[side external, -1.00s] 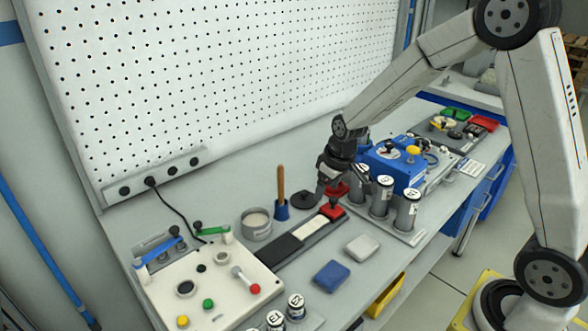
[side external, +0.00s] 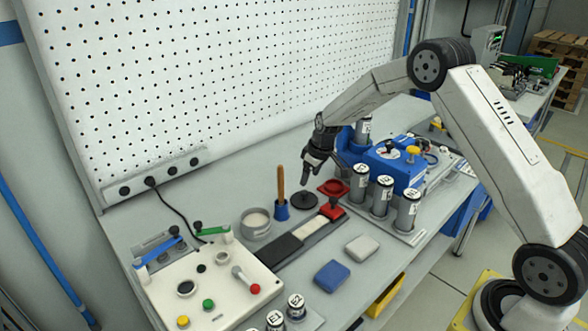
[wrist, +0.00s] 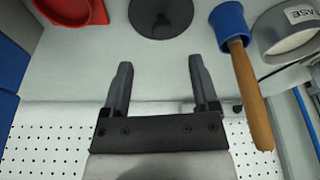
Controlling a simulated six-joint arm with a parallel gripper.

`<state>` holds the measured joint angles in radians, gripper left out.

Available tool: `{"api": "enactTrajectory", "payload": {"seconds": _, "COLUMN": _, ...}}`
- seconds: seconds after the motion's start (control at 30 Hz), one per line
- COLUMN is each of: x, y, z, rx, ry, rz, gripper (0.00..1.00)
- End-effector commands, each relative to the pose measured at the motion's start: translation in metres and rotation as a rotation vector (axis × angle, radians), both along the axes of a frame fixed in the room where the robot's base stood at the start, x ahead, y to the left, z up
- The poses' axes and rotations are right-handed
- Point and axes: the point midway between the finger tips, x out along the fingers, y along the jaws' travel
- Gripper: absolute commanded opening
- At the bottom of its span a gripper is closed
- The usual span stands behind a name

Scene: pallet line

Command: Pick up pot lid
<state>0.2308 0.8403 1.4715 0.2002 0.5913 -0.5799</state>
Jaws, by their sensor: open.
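The pot lid is a dark round disc (side external: 304,200) with a small knob, lying flat on the bench between the wooden-handled tool and the red part. It also shows at the top of the wrist view (wrist: 160,17), partly cut off by the frame edge. My gripper (side external: 311,178) is open and empty, above the bench just behind the lid. In the wrist view the two dark fingers (wrist: 160,68) point toward the lid, which lies beyond their tips and roughly centred between them. Nothing touches the lid.
A wooden-handled tool in a blue holder (side external: 282,210) and an open grey pot (side external: 256,224) stand left of the lid. A red part (side external: 333,190) stands close on the right. Grey canisters (side external: 382,196) and a blue box (side external: 396,168) are farther right. The pegboard rises behind.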

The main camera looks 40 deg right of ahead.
Motion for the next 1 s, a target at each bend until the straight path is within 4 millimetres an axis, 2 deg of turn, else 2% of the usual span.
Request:
{"api": "enactTrajectory", "payload": {"seconds": 0.23, "x": 0.004, "y": 0.002, "z": -0.018, "rx": 0.001, "ry": 0.002, "rz": 0.0, "gripper": 0.77}}
{"api": "enactTrajectory", "payload": {"seconds": 0.67, "x": 0.007, "y": 0.003, "z": -0.029, "rx": 0.001, "ry": 0.002, "rz": 0.0, "gripper": 0.77}}
{"api": "enactTrajectory", "payload": {"seconds": 1.0, "x": 0.015, "y": 0.006, "z": -0.062, "rx": 0.0, "ry": 0.001, "rz": 0.0, "gripper": 0.77}}
